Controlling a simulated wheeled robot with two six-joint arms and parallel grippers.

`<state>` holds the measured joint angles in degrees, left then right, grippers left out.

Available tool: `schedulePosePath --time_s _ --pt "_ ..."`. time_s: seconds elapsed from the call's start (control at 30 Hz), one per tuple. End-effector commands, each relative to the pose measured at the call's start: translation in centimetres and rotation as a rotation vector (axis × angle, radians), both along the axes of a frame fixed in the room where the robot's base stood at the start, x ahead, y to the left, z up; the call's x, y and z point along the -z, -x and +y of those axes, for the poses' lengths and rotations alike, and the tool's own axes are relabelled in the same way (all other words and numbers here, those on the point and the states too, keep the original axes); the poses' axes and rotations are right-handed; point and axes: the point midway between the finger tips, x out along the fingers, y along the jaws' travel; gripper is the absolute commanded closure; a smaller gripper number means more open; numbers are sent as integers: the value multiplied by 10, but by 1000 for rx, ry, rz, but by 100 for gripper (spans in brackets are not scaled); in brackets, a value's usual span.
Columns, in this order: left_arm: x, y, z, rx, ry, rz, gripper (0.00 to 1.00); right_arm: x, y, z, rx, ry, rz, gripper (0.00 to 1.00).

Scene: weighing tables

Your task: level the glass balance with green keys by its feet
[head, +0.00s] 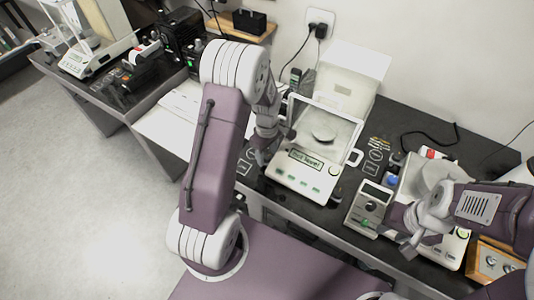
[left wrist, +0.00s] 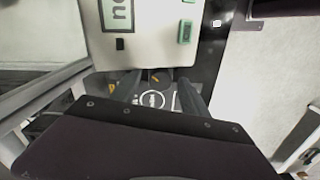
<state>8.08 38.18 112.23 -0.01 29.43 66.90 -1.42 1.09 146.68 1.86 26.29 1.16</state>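The glass balance with green keys (head: 300,184) stands on the middle of the dark table, its glass chamber around a round pan (head: 323,134). Its lit green display (head: 304,161) bears text too small to read surely. A small round pale-green spot (head: 334,171) sits at its front right. My left gripper (head: 262,152) is low at its left side. In the left wrist view the balance's corner (left wrist: 160,50) shows, with fingers (left wrist: 157,92) apart on either side of a dark part with an orange mark (left wrist: 155,76); contact is unclear. My right gripper (head: 410,243) hangs by another balance; its fingers are unclear.
A grey control box (head: 368,207) stands right of the glass balance, then another balance (head: 433,178) and a wooden tray (head: 492,262). White-marked labels (head: 374,160) lie on the tabletop. Another glass balance (head: 75,64) stands at the far left.

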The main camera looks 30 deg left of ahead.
Motion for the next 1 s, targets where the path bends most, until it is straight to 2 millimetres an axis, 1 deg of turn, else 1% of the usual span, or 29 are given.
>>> schedulePosePath --time_s 0.2,0.27,0.37,0.5,0.6,0.7,0.8,1.0 --pt "1 1 0 -1 0 2 48 0 0 0 0 0 0 64" --pt "-2 0 0 -1 1 1 48 0 0 0 0 0 0 64" --pt "-17 0 0 -1 0 -2 48 -1 0 0 0 0 0 64" --pt "-50 0 0 -1 -1 -4 48 -2 0 0 0 0 0 64" --pt "-70 0 0 -1 0 -3 48 -3 0 0 0 0 0 64" --pt "-83 0 0 -1 0 -2 48 -4 0 0 0 0 0 64" --pt "-90 1 0 -1 0 0 48 -4 0 0 0 0 0 64" --pt "-91 1 0 -1 0 1 48 -4 0 0 0 0 0 64"
